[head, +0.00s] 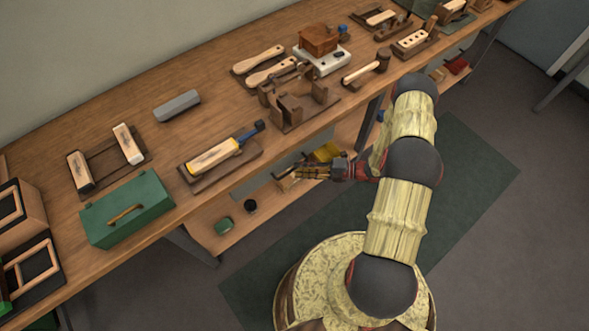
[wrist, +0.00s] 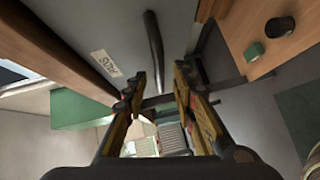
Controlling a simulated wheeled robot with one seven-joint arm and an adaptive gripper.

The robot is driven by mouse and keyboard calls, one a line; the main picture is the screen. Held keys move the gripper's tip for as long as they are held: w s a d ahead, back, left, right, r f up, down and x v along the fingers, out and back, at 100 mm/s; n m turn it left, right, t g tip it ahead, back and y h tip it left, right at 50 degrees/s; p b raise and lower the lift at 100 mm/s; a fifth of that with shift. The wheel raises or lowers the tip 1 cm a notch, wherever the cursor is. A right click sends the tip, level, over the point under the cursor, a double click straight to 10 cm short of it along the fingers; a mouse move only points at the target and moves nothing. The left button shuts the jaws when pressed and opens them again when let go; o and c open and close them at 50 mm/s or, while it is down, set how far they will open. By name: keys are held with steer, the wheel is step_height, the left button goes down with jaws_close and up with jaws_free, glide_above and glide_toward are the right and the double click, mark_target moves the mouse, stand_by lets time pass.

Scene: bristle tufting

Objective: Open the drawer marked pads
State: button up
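In the wrist view a grey drawer front (wrist: 208,25) carries a pale label (wrist: 106,63) that appears to read PADS, turned in the picture. A dark bar handle (wrist: 154,50) runs along this front. My gripper (wrist: 158,92) is open, its fingertips on either side of the near end of the handle as pictured. I cannot tell whether they touch it. In the head view my gripper (head: 299,172) is below the table's front edge, beside a grey panel (head: 262,176) that looks like the same drawer. The handle and label are not clear there.
The wooden table (head: 165,140) bears brushes, blocks and a green toolbox (head: 127,210) near its front edge. A lower shelf (head: 275,208) holds a green item (head: 223,226) and a small black cup (head: 250,206). Open floor with a green mat (head: 470,175) lies in front.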

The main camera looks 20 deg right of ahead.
mark_target(294, 169)
steer(key=shift+x, duration=1.6)
steer(key=shift+c, duration=0.7)
jaws_close()
